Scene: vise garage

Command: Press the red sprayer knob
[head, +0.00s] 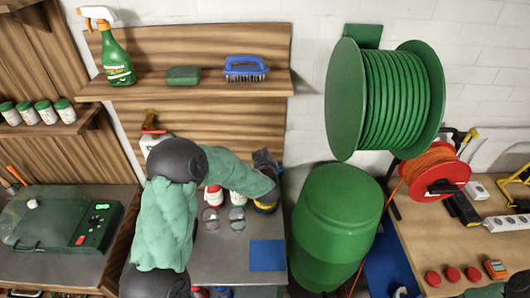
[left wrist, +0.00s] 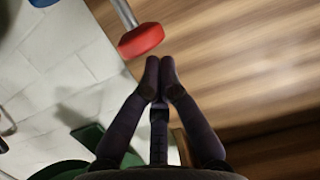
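The red knob (left wrist: 140,40) sits on the end of a bare metal rod in the left wrist view, just up and left of my fingertips. My left gripper (left wrist: 160,62) has its two fingertips together, with nothing seen between them. The tips look close to the knob; whether they touch it I cannot tell. In the head view my left gripper (head: 262,156) is at the right edge of the wooden backboard, above the grey bench. I cannot make out the knob in the head view. My right gripper is out of view.
A yellow item (head: 266,208) sits below my left wrist. Safety glasses (head: 223,219) and a blue mat (head: 267,255) lie on the grey bench (head: 225,265). A green barrel (head: 335,225) stands to the right, with a green hose reel (head: 390,95) above. A wooden shelf (head: 205,90) runs above the gripper.

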